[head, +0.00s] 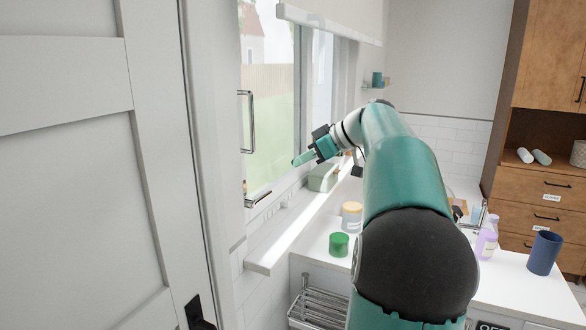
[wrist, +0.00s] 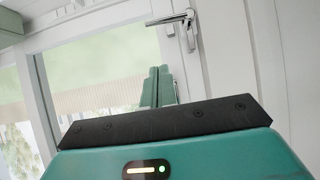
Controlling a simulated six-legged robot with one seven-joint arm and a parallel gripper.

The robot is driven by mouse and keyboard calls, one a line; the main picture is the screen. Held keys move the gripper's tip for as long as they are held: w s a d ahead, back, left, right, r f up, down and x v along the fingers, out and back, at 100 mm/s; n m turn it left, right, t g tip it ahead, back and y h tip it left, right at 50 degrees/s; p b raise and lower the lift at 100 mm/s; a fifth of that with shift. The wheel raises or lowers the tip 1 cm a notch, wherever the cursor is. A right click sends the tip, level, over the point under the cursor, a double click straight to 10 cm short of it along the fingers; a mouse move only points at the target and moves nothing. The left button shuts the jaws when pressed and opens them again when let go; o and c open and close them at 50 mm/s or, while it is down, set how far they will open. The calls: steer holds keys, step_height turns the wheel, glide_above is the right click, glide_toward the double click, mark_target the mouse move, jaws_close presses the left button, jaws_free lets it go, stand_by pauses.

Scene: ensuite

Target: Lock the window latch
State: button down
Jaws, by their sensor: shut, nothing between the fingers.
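The window (head: 268,110) stands at the left of the head view, beyond the white door. A metal latch (head: 258,199) with a short lever sits low on its near frame; the lever lies roughly level. In the wrist view the latch (wrist: 186,20) is at the top, its lever pointing left from its mount. My gripper (head: 300,160) is in front of the glass, above and to the right of the latch in the head view. Its teal fingers (wrist: 157,86) are shut and empty, below the latch in the wrist view and apart from it.
A vertical bar handle (head: 252,122) is on the window frame above the latch. A pale green box (head: 323,177) sits on the sill (head: 284,232). A green cup (head: 339,245) and a lidded jar (head: 352,215) stand on the counter. The white door (head: 80,180) fills the left side.

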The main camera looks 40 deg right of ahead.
steer(key=s+f+x, duration=0.1)
steer(key=f+x, duration=0.1)
steer(key=x, duration=0.9)
steer(key=shift+f, duration=0.15)
steer(key=shift+a, duration=0.1)
steer(key=shift+f+y, duration=0.2)
steer(key=shift+y, duration=0.1)
